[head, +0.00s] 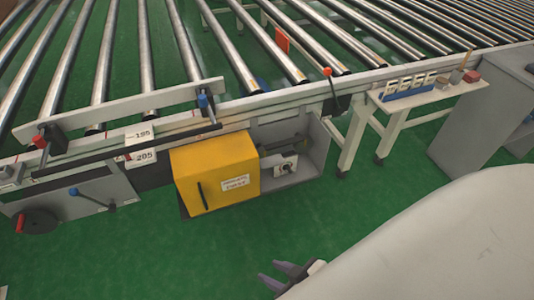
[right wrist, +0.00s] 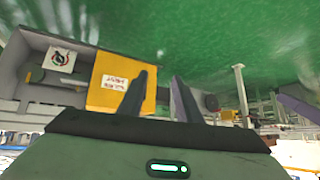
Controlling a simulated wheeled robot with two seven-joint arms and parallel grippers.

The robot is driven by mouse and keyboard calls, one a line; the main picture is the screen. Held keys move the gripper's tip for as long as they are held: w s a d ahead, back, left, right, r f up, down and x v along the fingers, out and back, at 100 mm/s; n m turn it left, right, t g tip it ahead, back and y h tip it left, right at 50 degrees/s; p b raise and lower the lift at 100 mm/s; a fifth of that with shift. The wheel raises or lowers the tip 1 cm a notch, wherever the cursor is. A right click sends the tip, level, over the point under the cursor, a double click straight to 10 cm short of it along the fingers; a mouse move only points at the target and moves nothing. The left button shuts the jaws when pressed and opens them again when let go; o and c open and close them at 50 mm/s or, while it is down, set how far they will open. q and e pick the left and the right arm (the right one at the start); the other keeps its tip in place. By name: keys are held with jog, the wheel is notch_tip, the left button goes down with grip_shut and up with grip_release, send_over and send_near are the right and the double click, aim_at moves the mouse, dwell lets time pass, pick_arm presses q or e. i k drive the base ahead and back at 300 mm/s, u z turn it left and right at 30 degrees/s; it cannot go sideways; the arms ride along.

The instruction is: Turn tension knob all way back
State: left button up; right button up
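A small dark round knob (head: 287,168) sits on a white plate inside an open grey housing, right of the yellow box; I take it for the tension knob. In the right wrist view a white plate with a dark round mark (right wrist: 62,57) shows at upper left, the knob's shape there unclear. My right gripper (head: 277,275) is low over the green floor, in front of and well apart from the housing. Its two fingers (right wrist: 163,90) are spread with nothing between them. My left gripper is not seen in the head view.
The yellow box (head: 215,172) with a black handle is left of the knob. A hand wheel (head: 37,222) with a red grip is at far left. The roller conveyor (head: 150,70) runs behind. A small table (head: 430,97) stands right. Green floor in front is clear.

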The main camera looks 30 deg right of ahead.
aim_at(286, 168)
jog(key=z, duration=0.4)
jog(key=i, duration=0.9)
jog(key=z, duration=0.65)
